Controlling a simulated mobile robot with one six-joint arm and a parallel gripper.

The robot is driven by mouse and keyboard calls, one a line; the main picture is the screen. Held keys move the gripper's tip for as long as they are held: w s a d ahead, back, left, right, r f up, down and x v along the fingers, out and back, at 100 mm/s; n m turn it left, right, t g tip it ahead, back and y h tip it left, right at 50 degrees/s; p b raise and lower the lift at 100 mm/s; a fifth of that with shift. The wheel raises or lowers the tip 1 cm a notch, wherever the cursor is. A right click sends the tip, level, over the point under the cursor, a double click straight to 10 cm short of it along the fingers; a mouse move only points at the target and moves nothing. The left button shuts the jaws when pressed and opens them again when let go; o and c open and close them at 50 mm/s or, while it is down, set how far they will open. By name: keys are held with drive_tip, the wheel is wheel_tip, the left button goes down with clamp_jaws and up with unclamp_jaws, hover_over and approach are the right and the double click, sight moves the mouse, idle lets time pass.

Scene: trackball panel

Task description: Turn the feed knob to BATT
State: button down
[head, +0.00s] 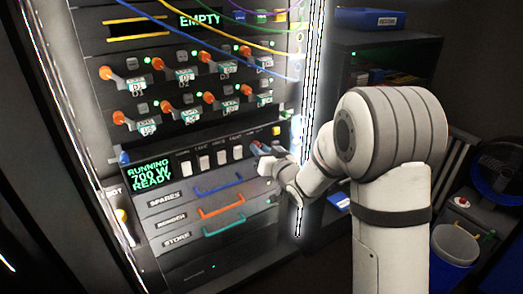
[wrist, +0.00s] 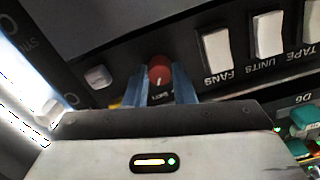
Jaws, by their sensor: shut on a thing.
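The feed knob (wrist: 160,70) is a round red knob on the dark switch panel, in the upper middle of the wrist view. A short white pointer line on it points down in that picture, toward a small white label I cannot read surely. My gripper (wrist: 160,78) is shut on the knob, with one blue finger on each side of it. In the head view my gripper (head: 261,150) is at the right end of the switch row and hides most of the knob.
A green display (head: 150,174) reads RUNNING 700 W READY. Drawers with coloured handles (head: 222,206) are below. Orange-tipped levers (head: 187,98) and cables (head: 245,55) are above.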

drive_tip(key=shift+r, duration=0.15)
drive_tip(key=c, duration=1.2)
unclamp_jaws()
drive_tip(key=shift+d, duration=0.1)
drive_tip(key=p+v, duration=0.1)
drive_tip(key=v, duration=0.6)
drive_tip(key=shift+s+d+p, duration=0.2)
drive_tip(key=shift+s+p, duration=0.1)
drive_tip(key=shift+p, duration=0.05)
drive_tip(key=s+d+r+m+g+h+p, duration=0.1)
drive_tip(key=s+d+r+g+h+p, duration=0.2)
drive_tip(key=d+r+p, duration=0.4)
drive_tip(key=s+d+r+m+g+h+p, duration=0.1)
drive_tip(key=s+d+r+m+h+p, duration=0.2)
drive_tip(key=r+h+p, duration=0.5)
drive_tip(key=s+d+r+g+p, duration=0.2)
drive_tip(key=s+r+g+p, duration=0.2)
drive_tip(key=s+r+p, duration=0.4)
drive_tip(key=s+d+r+g+y+p, duration=0.1)
drive_tip(key=s+r+g+p, duration=0.3)
drive_tip(key=s+r+p, duration=0.4)
drive_tip(key=s+d, duration=0.1)
drive_tip(key=s, duration=0.6)
drive_tip(key=shift+d, duration=0.25)
